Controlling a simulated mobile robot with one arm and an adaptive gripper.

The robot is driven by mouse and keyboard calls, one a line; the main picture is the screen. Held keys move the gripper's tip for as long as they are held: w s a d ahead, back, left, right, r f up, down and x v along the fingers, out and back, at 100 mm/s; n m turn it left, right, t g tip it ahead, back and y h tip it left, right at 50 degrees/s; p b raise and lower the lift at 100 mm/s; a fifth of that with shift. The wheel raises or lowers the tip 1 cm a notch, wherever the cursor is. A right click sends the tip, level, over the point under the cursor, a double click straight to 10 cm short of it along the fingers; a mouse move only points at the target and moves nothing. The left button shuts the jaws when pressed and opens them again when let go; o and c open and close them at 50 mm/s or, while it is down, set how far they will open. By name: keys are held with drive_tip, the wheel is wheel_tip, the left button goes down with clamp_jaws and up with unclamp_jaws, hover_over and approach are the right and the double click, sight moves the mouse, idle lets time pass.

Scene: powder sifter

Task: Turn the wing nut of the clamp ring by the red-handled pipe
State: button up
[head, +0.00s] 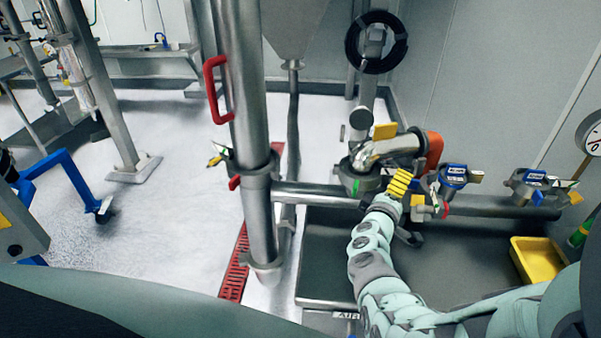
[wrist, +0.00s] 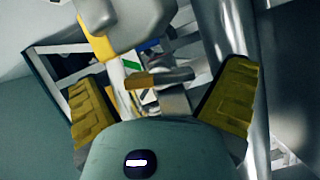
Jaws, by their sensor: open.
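The steel pipe with the red handle (head: 215,90) stands left of centre in the head view. A clamp ring (head: 262,170) sits around it below the handle. A yellow-tipped wing nut (head: 216,158) with a white and green tag sticks out at its left. My gripper (head: 408,190) is right of this pipe in the head view, apart from it, beside a green-marked fitting. In the wrist view my gripper (wrist: 165,100) is open, its yellow pads wide apart. A yellow-brown tab (wrist: 158,79) on a metal fitting shows between them; I cannot tell which clamp it belongs to.
A horizontal pipe (head: 315,193) runs right from the upright pipe. Clamped fittings with blue labels (head: 453,177) stand right of my gripper. A yellow bin (head: 538,262) is at the lower right. The white floor (head: 165,220) left of the pipe is mostly clear.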

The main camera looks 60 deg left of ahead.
drive_tip(key=c, duration=1.2)
drive_tip(key=shift+f, duration=0.1)
drive_tip(key=n+b, duration=0.1)
drive_tip(key=b, duration=0.1)
drive_tip(key=n+b, duration=0.1)
drive_tip(key=b, duration=0.1)
drive_tip(key=shift+s+a+f+t, duration=0.15)
drive_tip(key=shift+f+t, duration=0.1)
drive_tip(key=shift+t, duration=0.15)
drive_tip(key=n+t+y+b, duration=0.1)
drive_tip(key=n+b, duration=0.2)
drive_tip(key=b, duration=0.2)
drive_tip(key=shift+f+n, duration=0.1)
drive_tip(key=shift+n, duration=0.2)
drive_tip(key=n+y+b, duration=0.1)
drive_tip(key=n+b, duration=0.3)
drive_tip(key=shift+t+y, duration=0.3)
drive_tip(key=shift+y, duration=0.1)
drive_tip(key=shift+r+n+b, duration=0.2)
drive_tip(key=shift+n+b, duration=0.25)
drive_tip(key=shift+n, duration=0.35)
drive_tip(key=shift+r+n+y, duration=0.1)
drive_tip(key=shift+n+y, duration=0.2)
drive_tip(key=shift+y, duration=0.1)
